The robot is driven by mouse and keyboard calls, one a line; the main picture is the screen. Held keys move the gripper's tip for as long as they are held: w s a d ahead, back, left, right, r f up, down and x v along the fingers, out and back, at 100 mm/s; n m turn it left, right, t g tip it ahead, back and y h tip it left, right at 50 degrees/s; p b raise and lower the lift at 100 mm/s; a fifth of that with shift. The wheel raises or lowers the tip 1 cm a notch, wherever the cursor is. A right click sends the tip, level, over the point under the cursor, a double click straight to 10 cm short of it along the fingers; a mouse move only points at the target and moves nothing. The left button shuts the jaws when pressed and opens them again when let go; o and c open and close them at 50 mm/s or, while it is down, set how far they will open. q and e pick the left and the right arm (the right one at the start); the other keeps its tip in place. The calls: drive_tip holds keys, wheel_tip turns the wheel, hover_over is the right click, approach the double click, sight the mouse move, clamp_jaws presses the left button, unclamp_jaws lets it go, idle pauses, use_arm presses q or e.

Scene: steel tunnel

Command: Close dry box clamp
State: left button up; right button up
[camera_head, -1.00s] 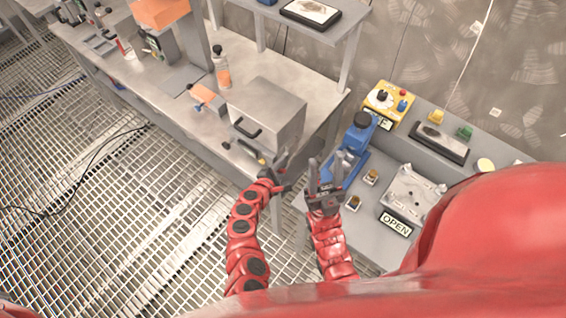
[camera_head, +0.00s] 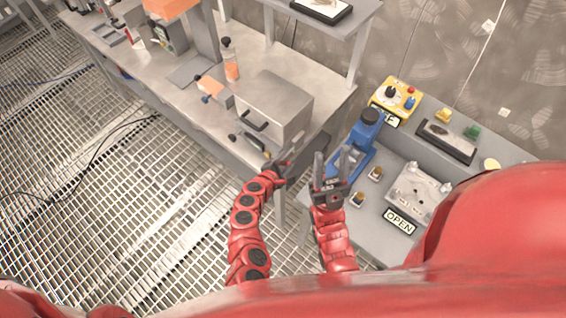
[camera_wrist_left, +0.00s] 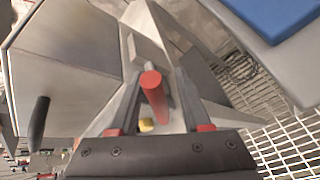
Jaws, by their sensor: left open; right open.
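The dry box appears to be the grey metal box (camera_head: 275,105) with a black handle (camera_head: 254,122) on the bench at centre. In the left wrist view its grey wall (camera_wrist_left: 70,50) fills the left side. A red-tipped handle (camera_wrist_left: 153,85), apparently the clamp's lever, stands between the fingers of my open left gripper (camera_wrist_left: 157,76). I cannot tell whether they touch it. In the head view my left gripper (camera_head: 282,160) is at the box's near right corner and hides the clamp. My right gripper (camera_head: 332,165) is open, empty and right of it, by the blue press.
A blue press (camera_head: 352,152) stands on the right grey bench, beside a yellow control box (camera_head: 396,97) and a plate with an OPEN sign (camera_head: 399,222). Grated floor (camera_head: 100,200) is free at left.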

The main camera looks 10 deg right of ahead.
use_arm(q)
drive_tip(key=shift+s+r, duration=0.1)
drive_tip(key=b+v, duration=0.2)
drive_tip(key=v, duration=1.5)
drive_tip(key=shift+s+a, duration=0.1)
